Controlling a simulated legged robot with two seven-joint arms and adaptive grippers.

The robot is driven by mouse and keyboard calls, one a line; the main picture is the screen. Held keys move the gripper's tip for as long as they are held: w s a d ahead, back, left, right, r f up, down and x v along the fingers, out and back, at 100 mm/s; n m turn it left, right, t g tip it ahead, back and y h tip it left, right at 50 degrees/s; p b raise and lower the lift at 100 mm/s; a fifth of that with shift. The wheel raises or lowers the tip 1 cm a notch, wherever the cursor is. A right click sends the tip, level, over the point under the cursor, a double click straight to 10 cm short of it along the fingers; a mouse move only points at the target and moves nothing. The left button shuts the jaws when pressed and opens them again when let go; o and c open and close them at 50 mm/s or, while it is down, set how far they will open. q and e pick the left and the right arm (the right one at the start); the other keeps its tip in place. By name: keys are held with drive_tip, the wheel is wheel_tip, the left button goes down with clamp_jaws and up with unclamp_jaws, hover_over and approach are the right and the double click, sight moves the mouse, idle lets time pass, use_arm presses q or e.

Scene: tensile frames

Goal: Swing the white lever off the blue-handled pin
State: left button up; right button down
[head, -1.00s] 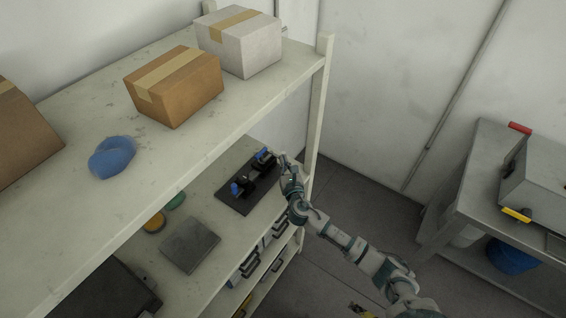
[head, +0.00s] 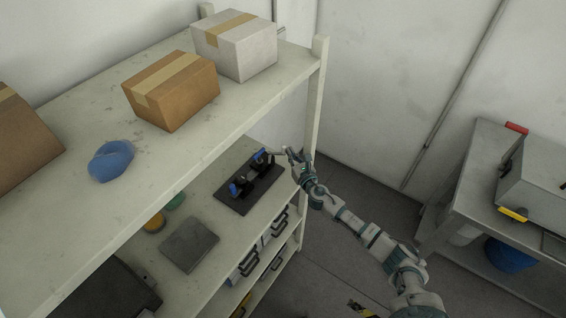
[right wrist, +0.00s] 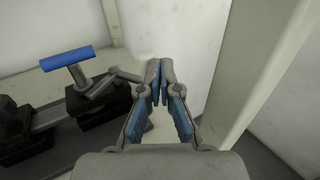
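A dark base plate (head: 232,201) lies on the lower shelf and bears black clamp blocks. The far pin with a blue handle (head: 260,155) shows large in the right wrist view (right wrist: 67,58), its handle lying crosswise on a grey stem. A pale jointed lever (right wrist: 112,80) runs from beside that stem towards my right gripper (right wrist: 160,70). The lever's end meets or passes close to the outside of the left finger; I cannot tell if they touch. The fingertips are together, with nothing seen between them. My right gripper (head: 291,153) is beside the plate's far end. My left gripper is out of view.
A shelf post (head: 316,95) stands close to the right of my right gripper. The upper shelf (head: 180,145) overhangs the left side and holds boxes. A second blue handle (head: 237,187) is nearer on the plate. A grey slab (head: 190,245) lies nearby.

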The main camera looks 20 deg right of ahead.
drive_tip(key=shift+w+d, duration=0.25)
drive_tip(key=shift+w, duration=0.25)
drive_tip(key=shift+w+d, duration=0.25)
drive_tip(key=shift+w, duration=0.2)
drive_tip(key=s+d, duration=0.1)
drive_tip(key=s, duration=1)
drive_tip(key=shift+s+d, duration=0.35)
